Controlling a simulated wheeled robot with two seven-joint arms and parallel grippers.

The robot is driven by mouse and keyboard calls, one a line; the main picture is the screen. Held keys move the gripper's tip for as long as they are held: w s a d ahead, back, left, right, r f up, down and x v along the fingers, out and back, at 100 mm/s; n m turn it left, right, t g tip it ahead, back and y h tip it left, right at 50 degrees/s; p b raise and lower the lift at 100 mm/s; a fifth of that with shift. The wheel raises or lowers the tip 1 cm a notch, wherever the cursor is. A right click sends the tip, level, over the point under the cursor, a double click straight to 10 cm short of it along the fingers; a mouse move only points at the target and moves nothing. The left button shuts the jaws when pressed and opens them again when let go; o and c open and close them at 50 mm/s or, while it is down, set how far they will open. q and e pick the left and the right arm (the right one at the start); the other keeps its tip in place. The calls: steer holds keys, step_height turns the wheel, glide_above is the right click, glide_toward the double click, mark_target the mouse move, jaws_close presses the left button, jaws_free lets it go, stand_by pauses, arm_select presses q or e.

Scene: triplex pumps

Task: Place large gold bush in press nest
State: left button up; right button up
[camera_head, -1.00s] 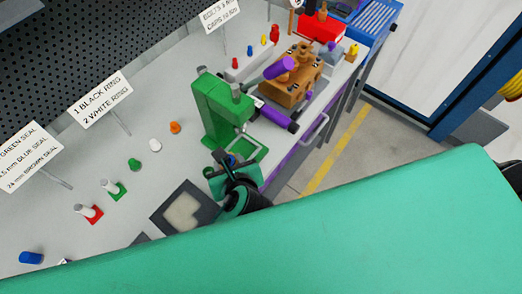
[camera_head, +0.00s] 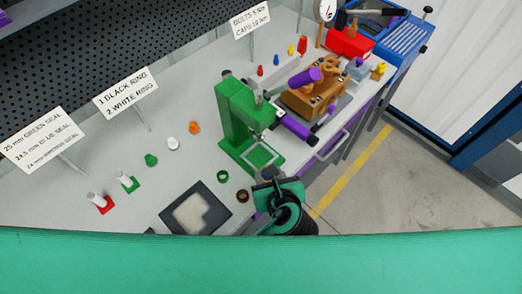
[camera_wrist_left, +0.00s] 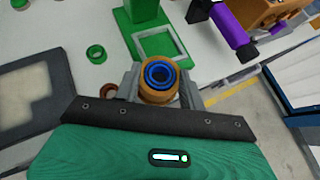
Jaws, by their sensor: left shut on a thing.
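A gold bush (camera_wrist_left: 156,98) with blue rings inside its top is between the fingers of my left gripper (camera_wrist_left: 158,82) in the left wrist view. The gripper is shut on it. In the head view my left gripper (camera_head: 270,176) is beside the near right corner of the green press (camera_head: 240,112), close to the bench edge. The bush is mostly hidden there. My right gripper is not in view.
A green ring (camera_head: 223,177) and a brown ring (camera_head: 242,196) lie left of my gripper. A dark tray with a pale inset (camera_head: 168,217) is farther left. The orange pump block (camera_head: 318,97) and purple cylinder (camera_head: 293,127) stand right of the press.

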arm_select(q)
steer(key=w, duration=0.3)
steer(key=w+a+p, duration=0.1)
steer(key=w, duration=0.2)
steer(key=w+a, duration=0.1)
steer(key=w, duration=0.2)
steer(key=shift+a, duration=0.2)
steer(key=shift+f+p, duration=0.45)
steer(key=shift+f, duration=1.3)
steer(key=o, duration=1.1)
steer(key=shift+f, duration=0.1)
steer(key=shift+o, duration=0.2)
steer(key=b+v, duration=0.1)
steer(key=v, duration=1.1)
